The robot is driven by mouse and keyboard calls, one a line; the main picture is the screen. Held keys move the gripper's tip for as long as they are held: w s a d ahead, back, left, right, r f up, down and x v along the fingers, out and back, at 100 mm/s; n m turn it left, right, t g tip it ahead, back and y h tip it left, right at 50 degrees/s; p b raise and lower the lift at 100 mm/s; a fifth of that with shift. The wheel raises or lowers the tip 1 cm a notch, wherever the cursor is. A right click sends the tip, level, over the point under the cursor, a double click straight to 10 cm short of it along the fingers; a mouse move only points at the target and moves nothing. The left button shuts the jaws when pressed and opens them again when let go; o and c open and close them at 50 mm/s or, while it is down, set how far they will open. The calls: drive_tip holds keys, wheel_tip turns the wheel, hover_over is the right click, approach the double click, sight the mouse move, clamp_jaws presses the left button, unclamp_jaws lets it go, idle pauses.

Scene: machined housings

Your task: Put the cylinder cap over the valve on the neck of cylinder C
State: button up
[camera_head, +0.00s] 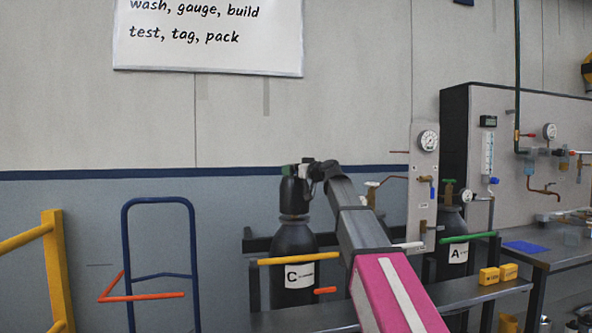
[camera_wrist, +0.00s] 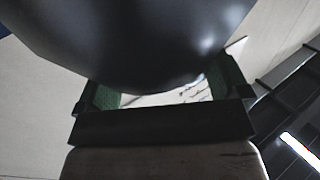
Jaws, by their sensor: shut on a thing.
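Cylinder C (camera_head: 296,248) is a dark upright bottle with a white label marked C, standing left of centre in the head view. The dark grey cylinder cap (camera_head: 294,197) is upright and in line above its neck; no valve shows there, so the cap seems to cover it. I cannot tell whether the cap rests on the neck. My gripper (camera_head: 299,172) is shut on the cap near its top, coming from the right. In the wrist view the cap (camera_wrist: 150,45) fills the upper middle between the green-padded fingers.
A yellow bar (camera_head: 300,259) crosses in front of cylinder C. Cylinder A (camera_head: 457,240) stands to the right, its green-topped valve showing, by a gauge panel (camera_head: 424,185). A bench (camera_head: 470,292) runs below with yellow blocks. A blue hand truck (camera_head: 160,201) stands left.

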drive_tip(key=shift+f, duration=1.05)
drive_tip(key=o, duration=1.3)
drive_tip(key=v, duration=1)
drive_tip(key=shift+s+d, duration=0.25)
drive_tip(key=shift+d, duration=0.05)
